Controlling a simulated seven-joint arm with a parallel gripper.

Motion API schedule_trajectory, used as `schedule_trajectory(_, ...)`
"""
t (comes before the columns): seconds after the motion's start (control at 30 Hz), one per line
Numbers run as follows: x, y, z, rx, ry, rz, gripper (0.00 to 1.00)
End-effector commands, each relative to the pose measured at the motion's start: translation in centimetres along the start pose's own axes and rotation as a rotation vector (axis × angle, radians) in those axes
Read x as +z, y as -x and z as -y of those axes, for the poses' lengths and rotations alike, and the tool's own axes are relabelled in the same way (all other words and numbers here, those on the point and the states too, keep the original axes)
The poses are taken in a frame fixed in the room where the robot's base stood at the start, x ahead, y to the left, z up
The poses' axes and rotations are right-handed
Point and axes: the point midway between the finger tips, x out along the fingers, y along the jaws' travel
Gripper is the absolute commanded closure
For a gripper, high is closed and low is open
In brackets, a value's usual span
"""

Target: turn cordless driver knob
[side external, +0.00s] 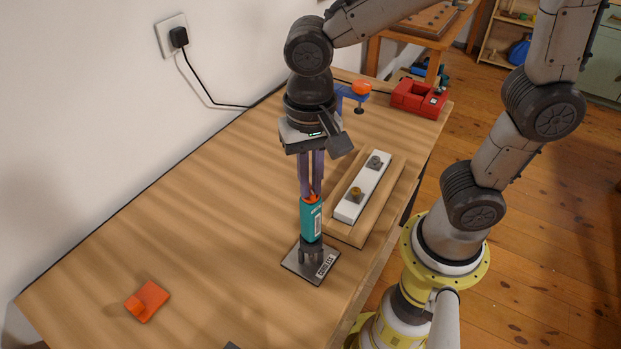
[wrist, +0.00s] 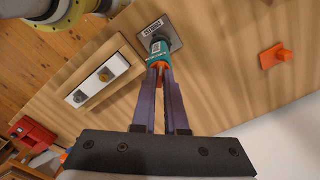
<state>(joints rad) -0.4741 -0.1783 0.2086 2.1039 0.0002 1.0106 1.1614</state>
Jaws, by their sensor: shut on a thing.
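The cordless driver (side external: 311,222) is a teal cylinder with a white label and an orange top. It stands upright in a dark holder on a grey metal plate (side external: 297,265) labelled "CORDLESS". My gripper (side external: 312,192) is above it, pointing down, with its purple fingers shut on the orange knob (side external: 312,199) at the top. The driver also shows in the wrist view (wrist: 160,55), between and beyond the fingertips (wrist: 159,70). The fingers cover much of the knob.
A wooden tray (side external: 345,236) with a white block (side external: 352,205) carrying two knobs stands close to the right of the driver. An orange piece (side external: 147,301) lies front left. A red tool (side external: 418,99) and a blue clamp (side external: 351,95) are at the back. The table's left middle is clear.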

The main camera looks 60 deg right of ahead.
Motion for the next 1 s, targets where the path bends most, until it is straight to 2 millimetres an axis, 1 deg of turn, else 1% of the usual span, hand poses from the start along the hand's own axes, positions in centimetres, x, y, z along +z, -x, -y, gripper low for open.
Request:
schedule_trajectory(0.2,-0.02,0.06,0.05,0.0,-0.123,-0.001,1.0)
schedule_trajectory(0.4,-0.03,0.06,0.06,0.001,-0.186,-0.001,1.0)
schedule_trajectory(0.93,-0.04,0.07,0.06,0.001,-0.209,-0.001,1.0)
schedule_trajectory(0.97,-0.04,0.07,0.06,0.001,-0.209,-0.001,0.84)
schedule_trajectory(1.0,-0.04,0.07,0.06,0.001,-0.209,-0.001,0.77)
